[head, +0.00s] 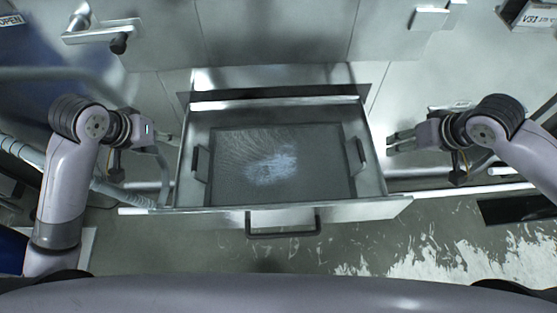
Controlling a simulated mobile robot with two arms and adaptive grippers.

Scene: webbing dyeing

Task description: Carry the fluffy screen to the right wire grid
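The fluffy screen (235,180) lies flat in an open metal drawer (283,108). It is a dark rectangular mesh with a whitish fluffy patch near its middle and a black handle at each side, the left handle (200,164) and the right handle (355,155). My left gripper (177,140) is beside the drawer's left wall, apart from the screen. My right gripper (390,141) is open and empty just outside the drawer's right wall. The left fingers are small and partly unclear. I cannot make out a right wire grid in this view.
The drawer's front has a dark bar handle (283,235). Metal cabinet panels (280,35) with a lever handle (103,32) stand behind. Pipes run at both sides. The floor (455,258) in front right has white splotches.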

